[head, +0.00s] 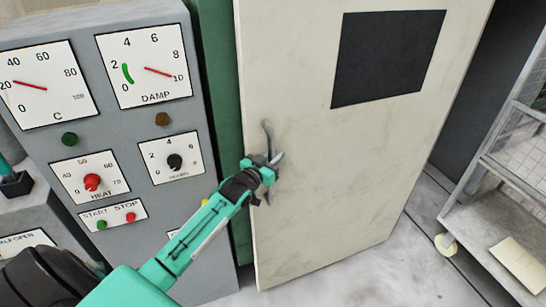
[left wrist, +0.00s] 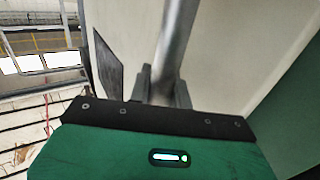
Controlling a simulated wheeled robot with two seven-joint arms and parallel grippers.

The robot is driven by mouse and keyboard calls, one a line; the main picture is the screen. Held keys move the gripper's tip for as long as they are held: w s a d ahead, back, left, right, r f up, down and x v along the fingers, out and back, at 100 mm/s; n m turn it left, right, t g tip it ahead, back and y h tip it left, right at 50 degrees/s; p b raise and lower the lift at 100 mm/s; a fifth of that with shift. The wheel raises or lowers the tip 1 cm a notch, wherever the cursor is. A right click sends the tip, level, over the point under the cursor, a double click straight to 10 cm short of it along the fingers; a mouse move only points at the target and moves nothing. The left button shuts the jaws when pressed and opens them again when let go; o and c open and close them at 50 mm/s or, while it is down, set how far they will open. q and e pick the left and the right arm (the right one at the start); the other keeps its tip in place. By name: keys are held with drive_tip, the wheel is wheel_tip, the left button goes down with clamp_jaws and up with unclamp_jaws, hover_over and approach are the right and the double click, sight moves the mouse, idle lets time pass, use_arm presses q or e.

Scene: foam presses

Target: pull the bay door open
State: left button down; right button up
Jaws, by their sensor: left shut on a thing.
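The bay door (head: 340,160) is a tall cream panel with a dark square window (head: 388,58), and it stands in the middle of the head view. A grey upright bar handle (head: 267,134) is on its left side. My left gripper (head: 268,166) is shut on the handle around its middle. In the left wrist view the metal bar handle (left wrist: 176,45) runs up from between my left gripper's fingers (left wrist: 163,88). The door appears to stand at an angle to the green frame (head: 215,60), but I cannot tell how wide any gap is. My right gripper is not in view.
A grey control cabinet (head: 100,120) with dials and knobs stands close on the left, beside my left arm. A wire-mesh cart (head: 510,170) stands on the right. Pale floor (head: 400,265) is clear between door and cart.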

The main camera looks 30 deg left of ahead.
use_arm(q)
drive_tip(key=c, duration=1.6)
unclamp_jaws()
drive_tip(key=shift+o, duration=0.2)
drive_tip(key=shift+s+f, duration=0.1)
drive_tip(key=shift+s, duration=0.25)
drive_tip(key=s+a+b, duration=0.1)
drive_tip(key=s+b, duration=0.3)
drive_tip(key=s, duration=0.9)
